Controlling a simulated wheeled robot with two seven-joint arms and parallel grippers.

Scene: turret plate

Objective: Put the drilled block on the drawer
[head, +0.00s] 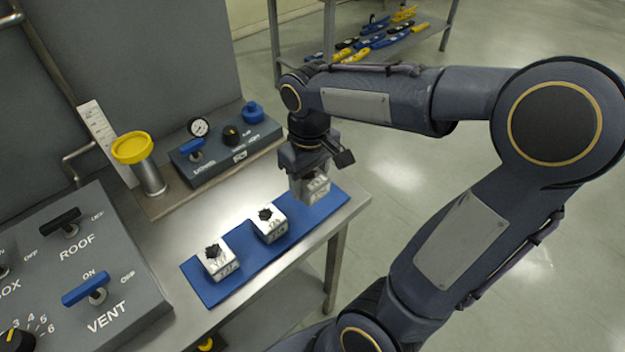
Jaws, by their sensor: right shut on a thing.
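My right gripper (308,172) points down over the far right end of a blue mat (206,289) on the metal table. It is shut on a pale block (314,189) with dark markings. The gripper covers the top of this block, and I cannot tell whether it touches the mat. I cannot tell from the markings which is the drilled block. No drawer can be made out clearly. My left gripper is not in view.
A grey panel (130,312) with ROOF and VENT handles stands at the left. Behind the mat are a gauge box (222,152) with knobs and a yellow-capped cylinder (148,172). A far shelf (400,46) holds blue and yellow tools.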

